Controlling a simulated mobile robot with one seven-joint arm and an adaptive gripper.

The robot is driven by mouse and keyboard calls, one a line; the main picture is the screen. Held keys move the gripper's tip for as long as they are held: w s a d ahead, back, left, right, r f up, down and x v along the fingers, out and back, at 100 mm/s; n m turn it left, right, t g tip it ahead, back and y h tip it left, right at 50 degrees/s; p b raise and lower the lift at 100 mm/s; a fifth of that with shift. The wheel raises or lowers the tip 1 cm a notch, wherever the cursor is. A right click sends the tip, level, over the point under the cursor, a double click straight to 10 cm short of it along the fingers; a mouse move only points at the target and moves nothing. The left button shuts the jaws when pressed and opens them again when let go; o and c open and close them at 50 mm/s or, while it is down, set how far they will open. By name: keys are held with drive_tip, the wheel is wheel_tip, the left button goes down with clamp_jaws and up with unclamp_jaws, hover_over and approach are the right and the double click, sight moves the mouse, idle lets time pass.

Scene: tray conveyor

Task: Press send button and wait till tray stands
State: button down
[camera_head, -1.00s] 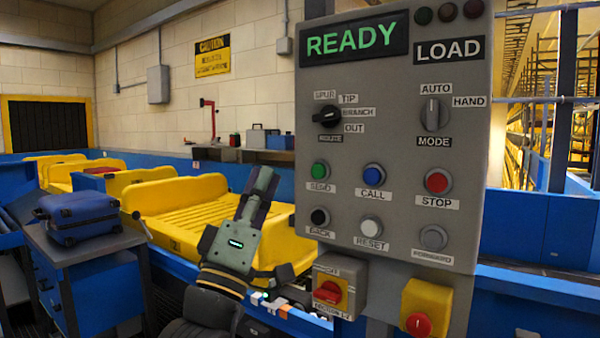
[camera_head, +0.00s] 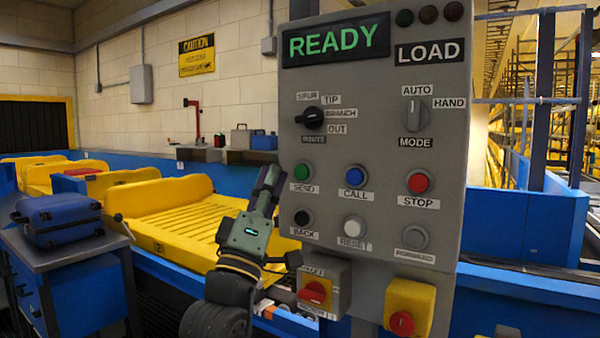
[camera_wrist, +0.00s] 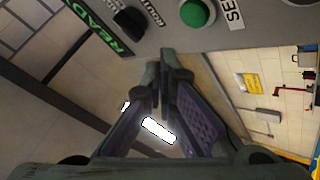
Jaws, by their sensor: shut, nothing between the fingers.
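The grey control panel (camera_head: 378,275) shows READY in green on its display (camera_head: 336,41), with a LOAD label beside it. The green SEND button (camera_head: 301,172) is at the panel's left edge, above the black BACK button (camera_head: 301,217). It also shows at the top of the wrist view (camera_wrist: 197,12). My gripper (camera_head: 271,172) is shut and empty, fingers pointing up, just left of the SEND button with a visible gap. In the wrist view its closed tips (camera_wrist: 160,62) lie below the button. A yellow tray (camera_head: 165,207) lies on the conveyor behind my arm.
A blue CALL button (camera_head: 355,176) and red STOP button (camera_head: 418,183) share the row with SEND. A red rotary switch (camera_head: 314,292) and a red-on-yellow button (camera_head: 402,323) sit below the panel. A blue suitcase (camera_head: 58,217) rests on a cabinet at left.

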sight(302, 172)
drive_tip(key=shift+w+d, duration=0.95)
drive_tip(key=shift+w, duration=0.25)
drive_tip(key=shift+w, duration=0.1)
idle(0.5)
drive_tip(key=shift+w+d, duration=0.25)
drive_tip(key=shift+w, duration=0.05)
drive_tip(key=shift+w+d, duration=0.3)
drive_tip(key=shift+w, duration=0.1)
idle(0.8)
idle(0.4)
drive_tip(key=shift+s+a, duration=0.55)
drive_tip(key=shift+s, duration=0.25)
